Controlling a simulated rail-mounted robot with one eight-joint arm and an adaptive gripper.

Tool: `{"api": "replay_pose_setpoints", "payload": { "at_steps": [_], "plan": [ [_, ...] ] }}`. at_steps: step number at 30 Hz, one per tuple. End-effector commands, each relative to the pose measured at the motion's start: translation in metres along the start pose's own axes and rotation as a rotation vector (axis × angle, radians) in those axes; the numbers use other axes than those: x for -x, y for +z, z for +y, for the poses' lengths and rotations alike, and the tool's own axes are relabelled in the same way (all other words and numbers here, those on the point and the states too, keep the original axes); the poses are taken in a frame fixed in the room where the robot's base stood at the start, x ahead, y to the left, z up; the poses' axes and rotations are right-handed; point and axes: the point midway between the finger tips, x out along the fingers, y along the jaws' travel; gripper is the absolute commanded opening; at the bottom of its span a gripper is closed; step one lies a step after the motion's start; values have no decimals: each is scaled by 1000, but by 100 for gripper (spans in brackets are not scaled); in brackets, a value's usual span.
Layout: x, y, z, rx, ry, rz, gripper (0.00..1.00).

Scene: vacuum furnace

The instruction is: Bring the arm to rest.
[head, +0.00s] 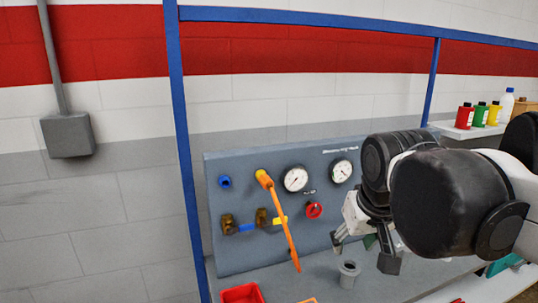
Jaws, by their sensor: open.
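My arm comes in from the right edge in the head view. My gripper (362,250) hangs at its end with the fingers spread apart and nothing seen between them. It is in front of the right part of a grey panel (240,180), above the bench top. Part of the arm hides the panel's right end.
The panel carries two gauges (295,179), a long orange lever (283,222), a red knob (314,210) and brass valves (262,217). A grey cup-like part (349,273) and a red bin (242,294) are below. Coloured bottles (480,114) stand on a right-hand shelf.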

Motion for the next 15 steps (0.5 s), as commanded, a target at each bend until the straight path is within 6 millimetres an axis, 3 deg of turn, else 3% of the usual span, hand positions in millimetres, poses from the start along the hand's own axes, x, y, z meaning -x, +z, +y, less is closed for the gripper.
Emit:
{"api": "replay_pose_setpoints", "payload": {
  "at_steps": [1, 9, 15],
  "plan": [
    [-9, 21, 4, -14, 0, 18, 41],
    [-44, 102, 15, -79, -2, 116, 41],
    [-61, 135, 18, -106, 0, 160, 41]
  ]
}}
